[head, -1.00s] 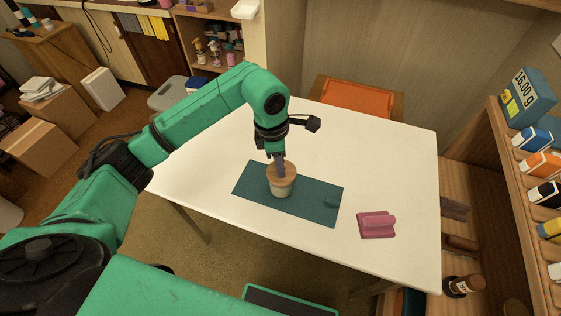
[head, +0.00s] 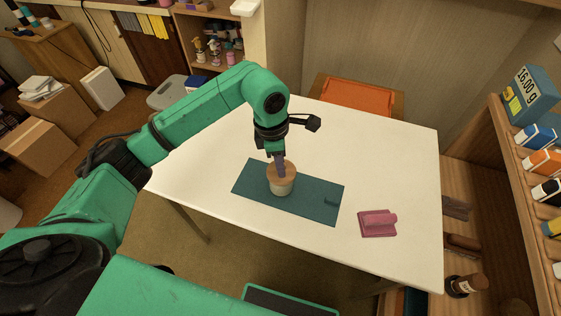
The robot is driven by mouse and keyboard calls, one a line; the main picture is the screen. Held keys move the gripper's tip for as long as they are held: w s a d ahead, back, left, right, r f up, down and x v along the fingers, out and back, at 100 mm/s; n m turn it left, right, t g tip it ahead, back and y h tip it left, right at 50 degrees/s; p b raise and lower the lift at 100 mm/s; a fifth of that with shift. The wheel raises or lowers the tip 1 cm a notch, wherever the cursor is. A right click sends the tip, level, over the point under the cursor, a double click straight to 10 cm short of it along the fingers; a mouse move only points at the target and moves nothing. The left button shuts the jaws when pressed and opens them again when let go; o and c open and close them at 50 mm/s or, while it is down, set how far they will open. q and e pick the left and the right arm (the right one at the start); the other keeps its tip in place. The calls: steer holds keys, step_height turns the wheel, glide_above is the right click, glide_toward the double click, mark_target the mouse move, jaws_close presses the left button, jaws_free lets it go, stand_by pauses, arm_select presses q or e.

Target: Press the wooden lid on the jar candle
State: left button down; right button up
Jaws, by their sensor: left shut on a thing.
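The jar candle (head: 282,187) is a cream-coloured jar standing upright on a dark teal mat (head: 313,203) on the white table. The wooden lid (head: 290,174) is a round tan disc at the top of the jar. I cannot tell whether it is fully seated. My left gripper (head: 280,166) points down from above and is shut on the wooden lid, at its middle. The fingers hide part of the lid's top. My right gripper is not in view.
A pink block-like object with a raised handle (head: 378,223) lies on the white table (head: 390,160) right of the mat. An orange-seated chair (head: 357,97) stands behind the table. A shelf with several small boxes (head: 541,163) is at the right. The table's back right is clear.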

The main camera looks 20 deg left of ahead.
mark_target(274, 172)
arm_select(q)
steer(key=shift+s+f, duration=0.1)
steer(key=shift+f, duration=0.15)
stand_by(0.7)
stand_by(0.6)
steer(key=c, duration=0.6)
jaws_free()
steer(key=shift+s, duration=0.1)
steer(key=shift+b, duration=0.3)
steer(key=shift+r, duration=0.35)
step_height(274, 172, up, 14)
steer(key=a, duration=0.1)
steer(key=shift+s+a, duration=0.2)
steer(key=shift+a, duration=0.1)
